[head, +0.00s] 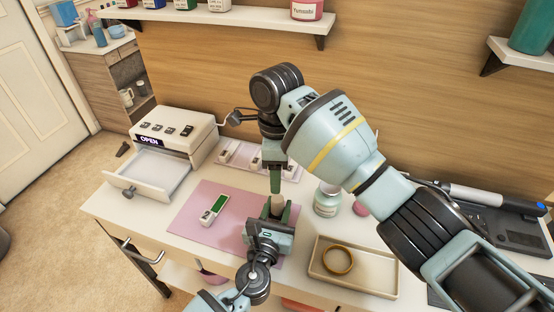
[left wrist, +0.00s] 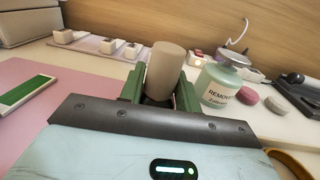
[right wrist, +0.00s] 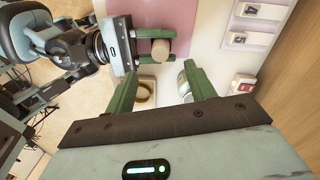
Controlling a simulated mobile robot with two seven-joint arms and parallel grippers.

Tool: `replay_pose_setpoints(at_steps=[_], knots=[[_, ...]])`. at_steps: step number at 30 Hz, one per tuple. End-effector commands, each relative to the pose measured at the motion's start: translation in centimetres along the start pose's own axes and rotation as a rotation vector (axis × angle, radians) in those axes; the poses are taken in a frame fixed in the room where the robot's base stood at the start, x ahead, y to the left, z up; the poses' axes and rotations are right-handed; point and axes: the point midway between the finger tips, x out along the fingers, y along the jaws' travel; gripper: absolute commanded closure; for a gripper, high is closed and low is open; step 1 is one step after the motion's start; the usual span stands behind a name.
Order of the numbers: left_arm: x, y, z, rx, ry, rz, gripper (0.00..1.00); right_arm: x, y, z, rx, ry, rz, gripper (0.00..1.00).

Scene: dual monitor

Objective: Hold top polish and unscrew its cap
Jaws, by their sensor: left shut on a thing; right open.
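A polish bottle with a tan cylindrical cap (head: 277,203) is upright in my left gripper (head: 277,211), over the right part of the pink mat (head: 236,197). In the left wrist view the cap (left wrist: 165,70) stands up between the green fingers (left wrist: 159,94), which hide the bottle below. My right gripper (head: 275,182) is above the cap, pointing down. In the right wrist view its fingers (right wrist: 160,68) are apart with nothing between them, and the cap (right wrist: 161,49) lies just beyond the fingertips.
A white device with an open drawer (head: 152,172) stands at the left. A remover bottle (head: 327,200) stands right of the grippers, beyond a tray (head: 386,285) holding a gold ring (head: 338,260).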

Motion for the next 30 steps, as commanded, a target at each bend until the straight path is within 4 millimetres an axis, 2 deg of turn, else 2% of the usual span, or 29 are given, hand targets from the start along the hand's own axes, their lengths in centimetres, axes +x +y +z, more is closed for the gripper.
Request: replay_pose_setpoints(at_steps=[1,9,15,21,29,30], knots=[[-0.3,0.0,-1.0,0.001,0.019,-0.001,1.00,1.1,0.0,-0.1,0.002,0.004,0.002,0.45],[-0.3,0.0,-1.0,0.001,0.018,-0.001,1.00,5.6,0.0,-0.1,0.002,0.003,0.002,0.45],[-0.3,0.0,-1.0,0.001,0.018,-0.001,1.00,8.0,-0.1,-0.1,0.002,0.003,0.002,0.45],[-0.3,0.0,-1.0,0.001,0.018,-0.001,1.00,9.0,-0.1,-0.1,0.001,0.001,0.000,0.45],[-0.3,0.0,-1.0,0.001,0.018,-0.001,1.00,9.1,-0.1,-0.1,0.001,0.001,0.000,0.45],[-0.3,0.0,-1.0,0.001,0.018,-0.001,1.00,9.1,-0.1,-0.1,0.001,0.001,0.000,0.48]])
